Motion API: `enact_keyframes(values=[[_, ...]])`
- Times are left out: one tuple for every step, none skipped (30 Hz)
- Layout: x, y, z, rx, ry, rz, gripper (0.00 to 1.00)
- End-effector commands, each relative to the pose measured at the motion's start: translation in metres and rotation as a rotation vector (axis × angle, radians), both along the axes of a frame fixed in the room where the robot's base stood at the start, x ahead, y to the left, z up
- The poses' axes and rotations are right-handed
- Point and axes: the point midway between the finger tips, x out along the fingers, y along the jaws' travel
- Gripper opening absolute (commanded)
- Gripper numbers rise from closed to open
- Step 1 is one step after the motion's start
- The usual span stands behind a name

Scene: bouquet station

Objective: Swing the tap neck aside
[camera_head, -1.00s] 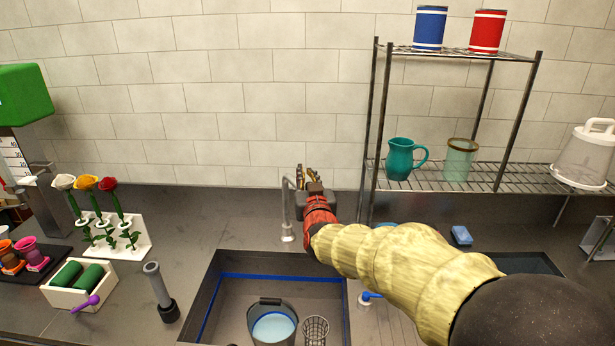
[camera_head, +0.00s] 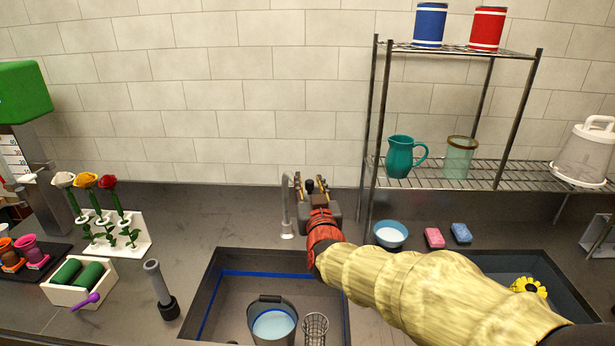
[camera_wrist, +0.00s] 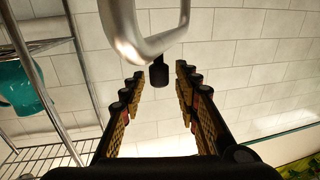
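The tap neck (camera_head: 285,208) is a thin grey metal pipe standing behind the sink, its spout end over the sink's back edge. In the wrist view the curved metal neck (camera_wrist: 150,45) crosses the top, close to the camera. My gripper (camera_head: 311,187) is just right of the neck in the head view, fingers pointing at the wall. In the wrist view its two fingers (camera_wrist: 160,88) are apart, with a dark cylindrical knob (camera_wrist: 159,72) in the gap beyond or between them. I cannot tell whether a finger touches the neck.
The sink (camera_head: 235,270) holds a bucket (camera_head: 262,303) of water and a wire cup (camera_head: 315,328). A shelf rack (camera_head: 375,130) stands close on the right. A blue bowl (camera_head: 391,226), pink sponge (camera_head: 434,237) and blue sponge (camera_head: 461,232) lie right. The counter (camera_head: 200,225) left of the tap is clear.

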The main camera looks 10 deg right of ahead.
Motion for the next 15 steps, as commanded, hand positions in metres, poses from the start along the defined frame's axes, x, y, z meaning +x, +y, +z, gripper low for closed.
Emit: enact_keyframes(values=[[-0.011,0.000,0.001,0.001,-0.001,0.001,0.32],[-0.016,0.000,0.001,0.001,-0.001,0.001,0.32],[-0.024,0.000,0.001,0.001,-0.001,0.001,0.32],[-0.029,0.000,0.000,0.000,-0.001,0.001,0.32],[-0.033,0.000,0.000,-0.001,0.000,0.001,0.32],[-0.039,0.000,0.000,-0.001,-0.001,0.001,0.32],[-0.043,-0.001,0.000,-0.001,-0.001,0.001,0.32],[-0.047,-0.001,0.000,0.000,-0.001,0.001,0.32],[-0.051,-0.001,0.000,0.001,-0.001,0.000,0.32],[-0.054,-0.001,0.000,0.001,-0.001,0.000,0.32],[-0.056,-0.001,0.000,0.001,0.000,0.000,0.32],[-0.058,-0.002,0.000,0.000,0.000,0.000,0.32],[-0.060,-0.002,0.000,0.000,0.000,0.000,0.32],[-0.061,-0.002,0.000,0.000,0.000,0.000,0.32],[-0.062,-0.002,0.000,0.000,0.000,0.000,0.32]])
